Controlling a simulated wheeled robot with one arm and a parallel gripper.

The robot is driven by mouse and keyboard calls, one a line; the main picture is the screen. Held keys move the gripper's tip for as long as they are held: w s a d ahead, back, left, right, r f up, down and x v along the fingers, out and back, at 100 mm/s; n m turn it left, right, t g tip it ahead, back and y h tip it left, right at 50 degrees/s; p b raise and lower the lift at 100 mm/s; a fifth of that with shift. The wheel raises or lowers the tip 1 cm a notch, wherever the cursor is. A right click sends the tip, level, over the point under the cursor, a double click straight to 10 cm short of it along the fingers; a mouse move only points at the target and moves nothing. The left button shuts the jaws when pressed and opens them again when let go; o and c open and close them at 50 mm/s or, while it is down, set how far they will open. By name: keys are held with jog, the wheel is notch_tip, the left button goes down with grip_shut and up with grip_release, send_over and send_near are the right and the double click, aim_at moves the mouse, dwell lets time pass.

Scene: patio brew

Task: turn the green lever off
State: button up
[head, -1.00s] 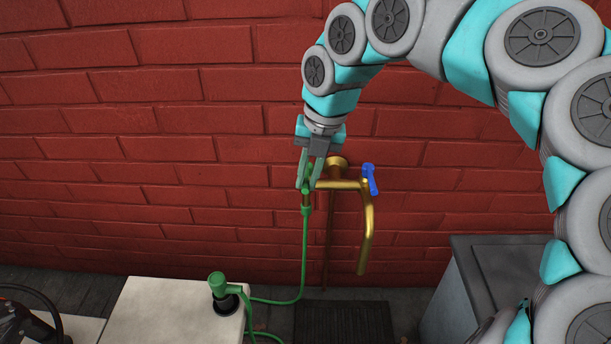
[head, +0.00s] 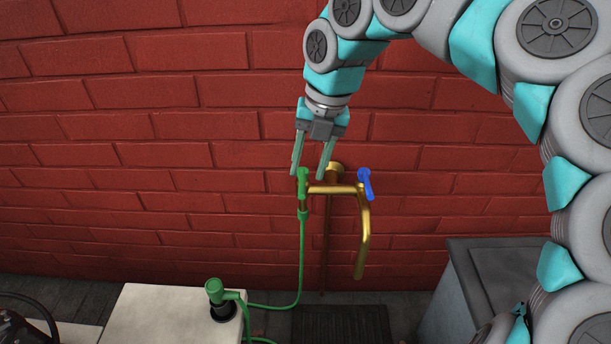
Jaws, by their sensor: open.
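The green lever (head: 303,183) sits on the left end of the brass tap (head: 335,189) on the brick wall, and it looks upright in the head view. A blue lever (head: 365,184) is on the tap's right side, tilted slightly. My gripper (head: 310,174) points down with its two fingers spread apart and nothing between them. Its tips are close to the top of the green lever, one to its left and one to its right; I cannot tell whether either touches it.
A green hose (head: 303,255) runs from below the green lever down to a pale countertop (head: 160,315) with a green nozzle (head: 214,290). A grey box (head: 490,280) stands at the right. A dark grate (head: 340,322) lies under the brass spout.

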jog(key=r, duration=0.3)
jog(key=shift+d+r, duration=0.2)
jog(key=shift+d, duration=0.15)
jog(key=s+d+f+m, duration=0.3)
jog(key=s+f+m, duration=0.2)
jog(key=s+m, duration=0.3)
jog(key=s+d+f+m+g+h, duration=0.1)
jog(key=s+d+f+m, duration=0.3)
jog(key=s+m, duration=0.5)
jog(key=s+d+f+m+g+h, duration=0.1)
jog(key=s+d+f+m, duration=0.2)
jog(key=m, duration=1.4)
jog(key=s+f, duration=0.3)
jog(key=s, duration=0.3)
jog(key=shift+d+f+m, duration=0.15)
jog(key=shift+f+m, duration=0.1)
jog(key=shift+m, duration=0.15)
